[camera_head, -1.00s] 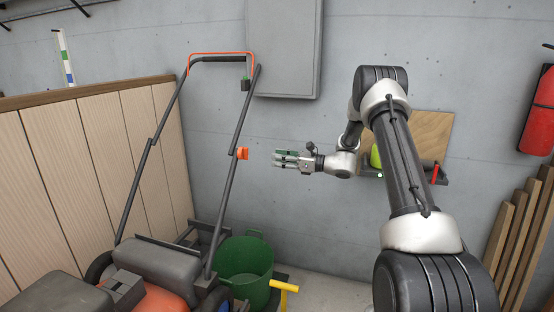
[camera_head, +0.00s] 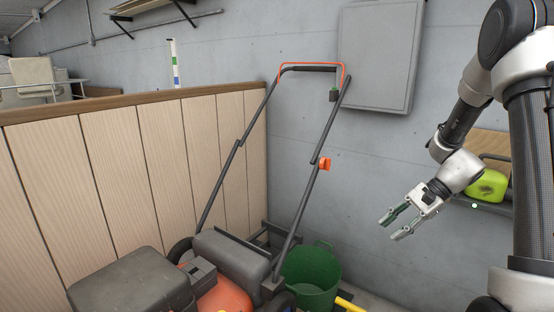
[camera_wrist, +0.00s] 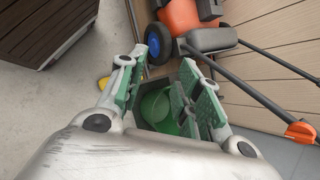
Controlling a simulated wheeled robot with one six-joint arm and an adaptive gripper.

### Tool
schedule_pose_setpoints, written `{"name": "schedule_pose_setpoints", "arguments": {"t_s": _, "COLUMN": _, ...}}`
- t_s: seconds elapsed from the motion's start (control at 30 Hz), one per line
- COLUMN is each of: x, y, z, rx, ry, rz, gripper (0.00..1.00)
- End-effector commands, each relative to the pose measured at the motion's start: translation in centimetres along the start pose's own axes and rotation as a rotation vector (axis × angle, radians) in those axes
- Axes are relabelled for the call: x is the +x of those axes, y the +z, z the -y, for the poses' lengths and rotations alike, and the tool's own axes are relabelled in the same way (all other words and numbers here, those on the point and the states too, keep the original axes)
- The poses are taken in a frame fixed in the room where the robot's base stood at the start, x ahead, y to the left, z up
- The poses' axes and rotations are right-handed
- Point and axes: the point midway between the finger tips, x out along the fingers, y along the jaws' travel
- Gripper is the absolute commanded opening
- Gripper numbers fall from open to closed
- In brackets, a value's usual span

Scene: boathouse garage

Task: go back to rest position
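My gripper (camera_head: 391,229) is at the right of the head view, in front of the grey wall and pointing down to the left. Its two fingers are apart, with nothing visible held between them. In the wrist view my gripper (camera_wrist: 160,85) also shows open, with a green bucket (camera_wrist: 160,108) beyond and between the fingers. My arm is bent, with its upper links at the right edge of the head view.
The green bucket (camera_head: 311,275) stands on the floor beside a lawn mower (camera_head: 228,258) with a tall handle. A wooden partition (camera_head: 140,165) is at left. A green canister (camera_head: 487,186) sits on a wall shelf behind my arm. A dark slatted box (camera_wrist: 45,28) shows in the wrist view.

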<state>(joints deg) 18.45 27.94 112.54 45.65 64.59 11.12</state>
Motion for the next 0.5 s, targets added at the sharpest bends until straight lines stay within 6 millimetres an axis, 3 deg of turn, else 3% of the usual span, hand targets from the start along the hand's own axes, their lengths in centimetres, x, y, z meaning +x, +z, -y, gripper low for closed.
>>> {"name": "schedule_pose_setpoints", "arguments": {"t_s": 0.03, "x": -1.5, "y": 2.0, "z": -1.6, "rx": -0.096, "ry": 0.065, "rz": -0.045, "gripper": 0.34}}
{"name": "schedule_pose_setpoints", "arguments": {"t_s": 0.2, "x": -6.2, "y": 6.9, "z": -6.9, "rx": -0.411, "ry": 0.286, "rz": -0.192, "gripper": 0.34}}
{"name": "schedule_pose_setpoints", "arguments": {"t_s": 0.5, "x": -12.9, "y": 13.6, "z": -13.4, "rx": -0.844, "ry": 0.545, "rz": -0.453, "gripper": 0.34}}
